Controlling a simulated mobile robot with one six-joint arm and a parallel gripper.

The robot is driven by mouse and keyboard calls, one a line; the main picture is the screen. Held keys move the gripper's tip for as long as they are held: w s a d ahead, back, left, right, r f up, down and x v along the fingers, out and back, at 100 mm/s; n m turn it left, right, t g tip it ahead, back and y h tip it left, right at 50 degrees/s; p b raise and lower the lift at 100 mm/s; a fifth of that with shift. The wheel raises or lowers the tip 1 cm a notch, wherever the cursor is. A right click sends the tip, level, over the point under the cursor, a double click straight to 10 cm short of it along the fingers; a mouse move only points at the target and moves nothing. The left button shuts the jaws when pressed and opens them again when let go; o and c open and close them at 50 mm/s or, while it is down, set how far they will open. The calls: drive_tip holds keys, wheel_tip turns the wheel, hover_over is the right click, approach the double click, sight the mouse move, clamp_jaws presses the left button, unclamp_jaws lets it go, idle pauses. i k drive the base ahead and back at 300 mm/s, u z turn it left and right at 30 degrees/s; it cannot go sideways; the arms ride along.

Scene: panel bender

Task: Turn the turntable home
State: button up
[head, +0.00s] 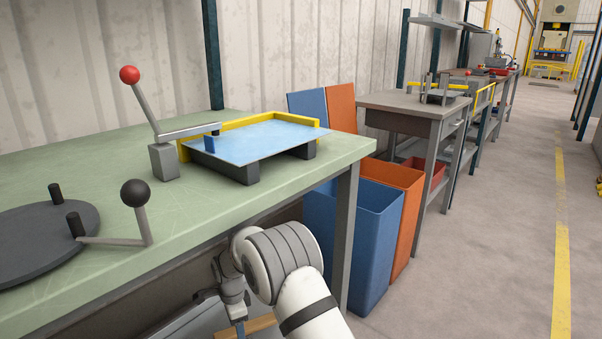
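The turntable (35,240) is a dark round disc on the green bench top at the left, partly cut off by the picture's left edge. Two short black pegs stand up from it. A grey crank arm with a black ball knob (134,193) reaches out from the disc's right side toward the bench's front edge. My gripper (238,312) hangs low in front of the bench, below the top and to the right of the turntable, apart from it. It is small and partly hidden by my arm, so its fingers are not clear.
A blue sheet (255,141) rests on dark blocks against a yellow fence, beside a grey lever clamp with a red ball (129,75). Blue (345,240) and orange (400,205) bins stand right of the bench. The floor further right is clear.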

sight(36, 237)
drive_tip(key=k, duration=0.9)
